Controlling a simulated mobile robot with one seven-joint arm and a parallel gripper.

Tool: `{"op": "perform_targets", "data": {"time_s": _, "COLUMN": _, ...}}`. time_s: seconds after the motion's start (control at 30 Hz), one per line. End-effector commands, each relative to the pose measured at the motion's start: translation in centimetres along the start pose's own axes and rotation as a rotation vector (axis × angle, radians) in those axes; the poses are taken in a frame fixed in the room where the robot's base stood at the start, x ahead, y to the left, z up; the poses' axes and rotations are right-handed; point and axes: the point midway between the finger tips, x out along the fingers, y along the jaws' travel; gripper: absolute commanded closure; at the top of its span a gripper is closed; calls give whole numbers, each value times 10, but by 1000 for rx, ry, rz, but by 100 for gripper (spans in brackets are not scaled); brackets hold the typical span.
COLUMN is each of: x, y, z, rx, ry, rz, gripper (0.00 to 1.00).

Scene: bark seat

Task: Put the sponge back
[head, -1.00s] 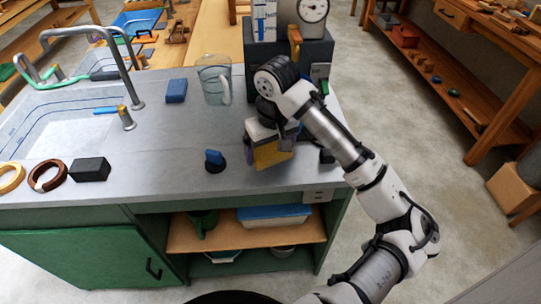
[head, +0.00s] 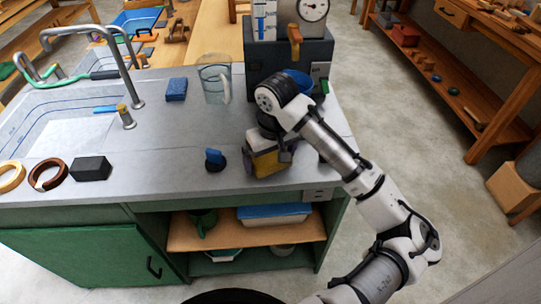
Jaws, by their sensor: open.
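A yellow block with a pale upper part (head: 265,163), sponge-like, is at the right part of the grey counter, directly below my gripper (head: 270,148). My gripper points down over it and is open, with a dark finger at each side of the block. The arm and gripper hide part of it, and I cannot tell whether the fingers touch it. A blue block (head: 176,89), also sponge-like, lies farther back on the counter, left of a clear jug.
The clear jug (head: 213,84) stands behind my gripper, near a dark box (head: 262,62) with a dial. A blue-handled dark object (head: 214,160) stands left of the gripper. A black block (head: 91,168) lies near the sink (head: 75,135). The middle counter is clear.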

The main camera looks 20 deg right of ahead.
Motion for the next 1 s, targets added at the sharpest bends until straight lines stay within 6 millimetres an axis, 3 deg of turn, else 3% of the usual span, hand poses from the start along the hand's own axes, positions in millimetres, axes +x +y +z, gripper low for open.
{"op": "perform_targets", "data": {"time_s": 0.17, "x": -21, "y": 0, "z": -1, "rx": -2, "ry": 2, "rz": 2, "gripper": 0}}
{"op": "perform_targets", "data": {"time_s": 0.4, "x": -74, "y": 1, "z": -1, "rx": 0, "ry": 2, "rz": 7, "gripper": 0}}
{"op": "perform_targets", "data": {"time_s": 0.6, "x": -105, "y": 1, "z": 0, "rx": 1, "ry": 1, "rz": 4, "gripper": 0}}
{"op": "perform_targets", "data": {"time_s": 0.8, "x": -120, "y": 0, "z": 0, "rx": 1, "ry": 1, "rz": 2, "gripper": 0}}
{"op": "perform_targets", "data": {"time_s": 1.0, "x": -122, "y": 0, "z": 0, "rx": 0, "ry": 0, "rz": 0, "gripper": 0}}
